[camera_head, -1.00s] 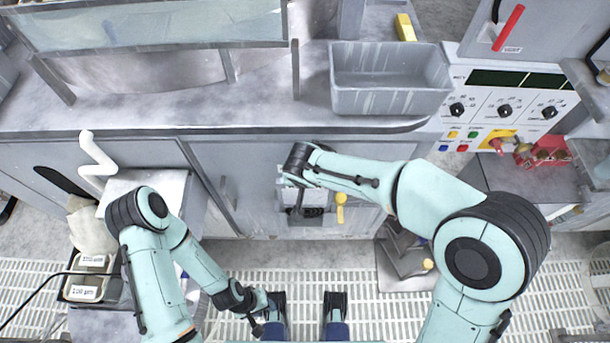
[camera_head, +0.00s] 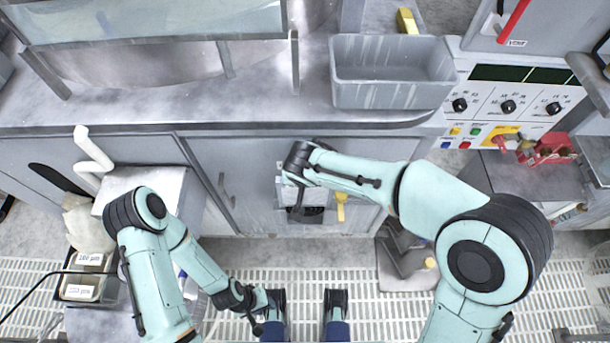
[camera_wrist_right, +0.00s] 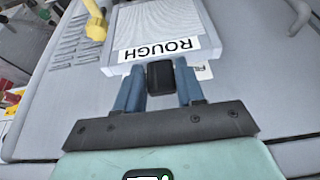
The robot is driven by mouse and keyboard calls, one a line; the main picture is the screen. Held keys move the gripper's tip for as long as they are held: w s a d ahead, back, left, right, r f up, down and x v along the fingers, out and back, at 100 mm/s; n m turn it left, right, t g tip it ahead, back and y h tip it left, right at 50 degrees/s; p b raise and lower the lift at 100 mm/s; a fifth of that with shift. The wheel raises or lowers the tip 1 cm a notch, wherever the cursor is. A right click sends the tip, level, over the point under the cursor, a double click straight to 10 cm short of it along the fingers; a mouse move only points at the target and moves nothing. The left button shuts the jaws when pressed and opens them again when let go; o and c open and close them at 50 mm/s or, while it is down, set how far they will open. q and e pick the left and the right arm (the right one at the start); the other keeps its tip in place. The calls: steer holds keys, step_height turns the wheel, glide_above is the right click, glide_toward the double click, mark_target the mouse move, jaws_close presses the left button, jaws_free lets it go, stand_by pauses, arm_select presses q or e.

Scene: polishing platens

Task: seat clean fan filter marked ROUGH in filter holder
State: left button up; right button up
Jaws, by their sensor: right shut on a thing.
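The fan filter (camera_wrist_right: 150,22), a pale panel with a white label reading ROUGH, fills the upper middle of the right wrist view. My right gripper (camera_wrist_right: 160,78) is shut on the filter's black tab, between its blue fingers. In the head view my right wrist covers most of the filter, in front of the filter holder (camera_head: 314,216) on the grey cabinet front. I cannot tell how far the filter sits in the holder. My left gripper (camera_head: 306,303) is open and empty at the bottom of the head view, its two fingers wide apart.
A yellow lever (camera_head: 341,204) is beside the holder; louvres (camera_wrist_right: 78,42) show near it. A grey bin (camera_head: 392,97) stands on the counter above. A control panel (camera_head: 505,106) is at right. Labelled boxes (camera_head: 82,291) lie lower left. Grated floor is open between.

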arm_select(q)
steer(key=shift+s+f+b, duration=0.1)
steer(key=shift+f+b, duration=0.5)
steer(key=shift+f, duration=0.1)
stand_by(1.1)
steer(key=shift+w+r, duration=0.2)
steer(key=shift+w, duration=0.25)
